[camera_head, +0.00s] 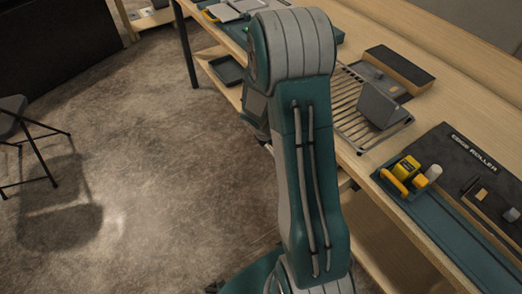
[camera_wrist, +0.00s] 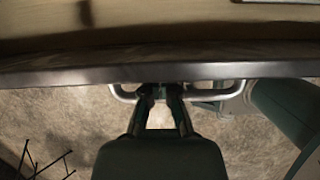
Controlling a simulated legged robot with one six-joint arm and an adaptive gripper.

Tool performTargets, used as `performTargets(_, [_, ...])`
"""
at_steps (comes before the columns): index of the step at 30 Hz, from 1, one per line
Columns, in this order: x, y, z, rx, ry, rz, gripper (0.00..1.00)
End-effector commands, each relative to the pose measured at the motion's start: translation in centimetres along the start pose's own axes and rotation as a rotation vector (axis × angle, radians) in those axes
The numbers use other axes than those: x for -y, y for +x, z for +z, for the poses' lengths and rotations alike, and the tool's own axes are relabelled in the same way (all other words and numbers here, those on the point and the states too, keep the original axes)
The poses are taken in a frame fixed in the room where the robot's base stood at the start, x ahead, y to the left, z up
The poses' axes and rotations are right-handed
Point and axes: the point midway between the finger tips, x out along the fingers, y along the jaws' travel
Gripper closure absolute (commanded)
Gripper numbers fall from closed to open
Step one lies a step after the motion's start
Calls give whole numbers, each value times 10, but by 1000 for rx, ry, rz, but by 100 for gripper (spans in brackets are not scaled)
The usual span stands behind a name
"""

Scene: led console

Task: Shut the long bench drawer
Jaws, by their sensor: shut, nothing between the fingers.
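In the wrist view a long grey drawer front edge (camera_wrist: 60,77) runs across the picture, with a silver bar handle (camera_wrist: 232,92) on its near side. My gripper (camera_wrist: 160,92) is shut and empty, with its fingertips at the middle of the handle, close to the drawer front. I cannot tell whether they touch it. In the head view my arm hides the gripper and most of the drawer area under the bench (camera_head: 432,245). How far the drawer stands open is not clear.
The bench top carries a slatted rack (camera_head: 352,108) with a grey angled block (camera_head: 382,104), a dark mat (camera_head: 462,150), and a yellow tool (camera_head: 402,172) in a teal tray. A folding stool (camera_head: 14,122) stands at left. The floor (camera_head: 140,150) between is clear.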

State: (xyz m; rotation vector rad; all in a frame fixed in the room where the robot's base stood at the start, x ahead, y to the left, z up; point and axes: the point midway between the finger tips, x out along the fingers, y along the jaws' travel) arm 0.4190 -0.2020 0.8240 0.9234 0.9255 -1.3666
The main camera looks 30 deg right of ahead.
Motion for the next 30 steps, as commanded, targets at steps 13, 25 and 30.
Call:
performTargets(13, [0,6,17,0,0,1,100])
performTargets(25, [0,-4,15,1,2,2,100])
performTargets(30, [4,-34,8,1,3,5,100])
